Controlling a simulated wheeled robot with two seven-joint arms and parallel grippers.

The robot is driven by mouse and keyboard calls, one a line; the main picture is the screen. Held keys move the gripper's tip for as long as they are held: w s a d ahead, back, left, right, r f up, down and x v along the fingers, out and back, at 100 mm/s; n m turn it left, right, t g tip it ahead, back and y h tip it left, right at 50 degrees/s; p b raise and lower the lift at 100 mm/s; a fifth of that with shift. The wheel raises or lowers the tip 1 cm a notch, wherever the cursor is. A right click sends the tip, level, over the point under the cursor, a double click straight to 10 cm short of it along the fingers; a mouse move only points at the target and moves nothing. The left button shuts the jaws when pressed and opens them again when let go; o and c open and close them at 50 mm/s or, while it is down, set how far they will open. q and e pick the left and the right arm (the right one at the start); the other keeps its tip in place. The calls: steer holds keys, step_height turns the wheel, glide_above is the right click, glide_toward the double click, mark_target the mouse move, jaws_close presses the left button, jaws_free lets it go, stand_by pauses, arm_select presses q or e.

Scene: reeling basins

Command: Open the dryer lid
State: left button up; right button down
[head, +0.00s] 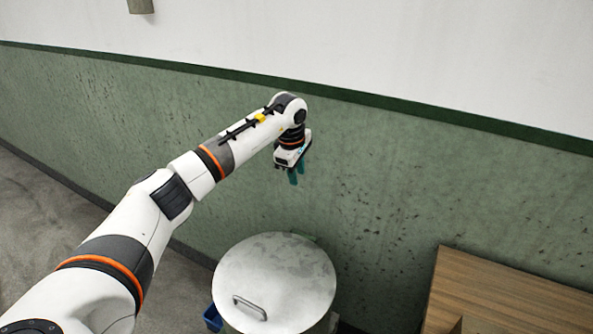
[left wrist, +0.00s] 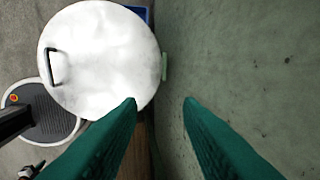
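The dryer lid (head: 285,278) is a round, flat, pale metal disc with a dark bar handle (head: 250,307) near its front left edge. It lies flat and closed on the dryer, whose body is mostly hidden under it. My left gripper (head: 295,176) hangs above and behind the lid, close to the green wall, touching nothing. In the left wrist view the lid (left wrist: 100,60) is at upper left, its handle (left wrist: 55,67) at the far left. The two green fingers (left wrist: 160,103) are apart with nothing between them. My right gripper is not in view.
A green wall (head: 400,200) with a white upper part runs behind the dryer. A wooden table (head: 510,295) stands at the right. A blue container (head: 212,318) sits beside the dryer at lower left. The grey floor (head: 45,215) at the left is clear.

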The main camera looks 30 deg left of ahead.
arm_select(q)
steer(key=shift+c, duration=0.3)
jaws_close()
stand_by(0.8)
steer(key=shift+o, duration=0.3)
jaws_free()
steer(key=b+v, duration=0.2)
steer(key=v, duration=1)
